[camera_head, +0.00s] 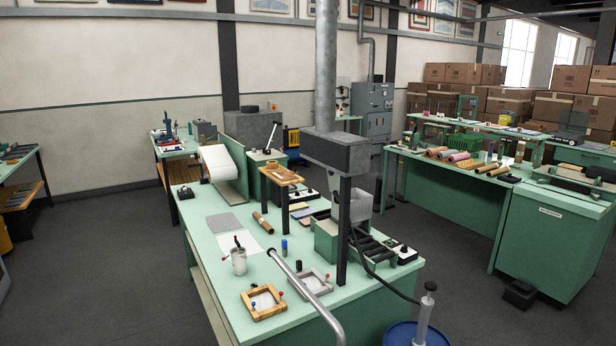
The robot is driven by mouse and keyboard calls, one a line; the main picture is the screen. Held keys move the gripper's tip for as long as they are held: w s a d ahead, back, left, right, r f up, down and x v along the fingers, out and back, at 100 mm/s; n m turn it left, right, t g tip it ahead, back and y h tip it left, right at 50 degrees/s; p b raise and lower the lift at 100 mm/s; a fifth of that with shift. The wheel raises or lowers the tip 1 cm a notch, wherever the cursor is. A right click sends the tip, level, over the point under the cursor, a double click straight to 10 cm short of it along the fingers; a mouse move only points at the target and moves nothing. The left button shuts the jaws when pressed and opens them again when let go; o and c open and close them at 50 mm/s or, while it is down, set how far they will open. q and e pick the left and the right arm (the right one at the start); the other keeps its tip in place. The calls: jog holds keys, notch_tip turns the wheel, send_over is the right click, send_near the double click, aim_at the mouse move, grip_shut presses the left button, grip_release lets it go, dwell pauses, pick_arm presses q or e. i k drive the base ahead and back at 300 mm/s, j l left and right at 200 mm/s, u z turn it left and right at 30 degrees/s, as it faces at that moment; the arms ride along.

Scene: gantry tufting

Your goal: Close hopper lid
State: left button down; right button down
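No part is clearly recognisable as an open hopper lid. A grey hopper-like container (360,201) is beside the dark post under the grey overhead box on the green workbench (215,262); the post partly hides it, and I cannot tell whether it has a lid. A large green bin-like cabinet (550,245) with a white label stands at the right, with a dark pedal-like block (519,294) at its foot. Neither of my grippers shows in the head view.
A grey box (335,152) with a vertical duct (326,70) rises over the bench. A blue drum (400,335) and curved metal rail (310,292) are in front. Grey floor is open at left.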

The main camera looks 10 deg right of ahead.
aim_at(334, 179)
jog(key=i+j, duration=0.2)
jog(key=j, duration=0.15)
jog(key=i+j, duration=0.25)
jog(key=i+j+z, duration=0.1)
jog(key=j, duration=0.35)
jog(key=i+j, duration=0.1)
jog(key=i, duration=0.85)
